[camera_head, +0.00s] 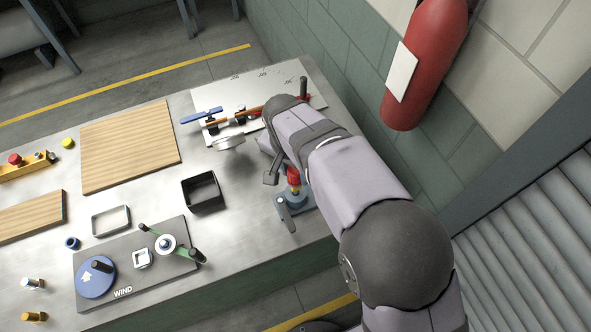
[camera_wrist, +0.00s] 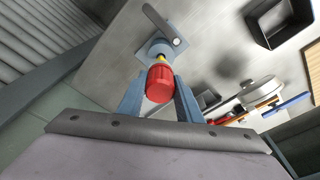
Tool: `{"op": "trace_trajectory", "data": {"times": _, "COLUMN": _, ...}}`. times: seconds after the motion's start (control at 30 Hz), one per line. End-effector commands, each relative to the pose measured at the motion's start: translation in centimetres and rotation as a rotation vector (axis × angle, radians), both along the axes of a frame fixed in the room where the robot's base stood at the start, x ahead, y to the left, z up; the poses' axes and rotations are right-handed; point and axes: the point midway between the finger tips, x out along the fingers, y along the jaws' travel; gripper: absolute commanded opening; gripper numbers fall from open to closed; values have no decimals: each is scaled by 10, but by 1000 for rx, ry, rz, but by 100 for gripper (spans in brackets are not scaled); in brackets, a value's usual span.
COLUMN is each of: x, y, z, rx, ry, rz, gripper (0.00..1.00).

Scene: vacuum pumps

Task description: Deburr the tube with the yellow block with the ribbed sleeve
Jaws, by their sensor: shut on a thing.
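The red ribbed sleeve (camera_wrist: 159,84) is between the two blue-grey fingers of my gripper (camera_wrist: 160,88), which is shut on it. It also shows as a red piece in the head view (camera_head: 293,175). A small yellow piece (camera_wrist: 162,57) shows right beyond the sleeve, above a blue-grey clamp (camera_head: 297,202) with a grey lever (camera_wrist: 161,22). The sleeve appears lined up with the yellow piece; I cannot tell whether they touch. The tube itself is mostly hidden by the sleeve and clamp. My arm hides part of this area in the head view.
A black square bin (camera_head: 202,191) stands left of the clamp. A dark plate marked WIND (camera_head: 125,293) holds a blue disc and cranks. Behind is a white panel (camera_head: 283,75) with orange and blue parts. Wooden boards lie left. A wall with an extinguisher (camera_head: 430,60) is right.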

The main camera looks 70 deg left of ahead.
Motion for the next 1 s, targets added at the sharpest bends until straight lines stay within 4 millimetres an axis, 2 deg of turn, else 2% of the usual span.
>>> {"op": "trace_trajectory", "data": {"times": 0.3, "x": 1, "y": -2, "z": -2, "rx": -5, "ry": 1, "rz": 209, "gripper": 5}}
{"op": "trace_trajectory", "data": {"times": 0.57, "x": 0, "y": -2, "z": -2, "rx": -6, "ry": 1, "rz": 261, "gripper": 5}}
{"op": "trace_trajectory", "data": {"times": 0.8, "x": 0, "y": -2, "z": -2, "rx": -6, "ry": 1, "rz": 432, "gripper": 5}}
{"op": "trace_trajectory", "data": {"times": 1.0, "x": 0, "y": -2, "z": -2, "rx": -6, "ry": 2, "rz": 490, "gripper": 5}}
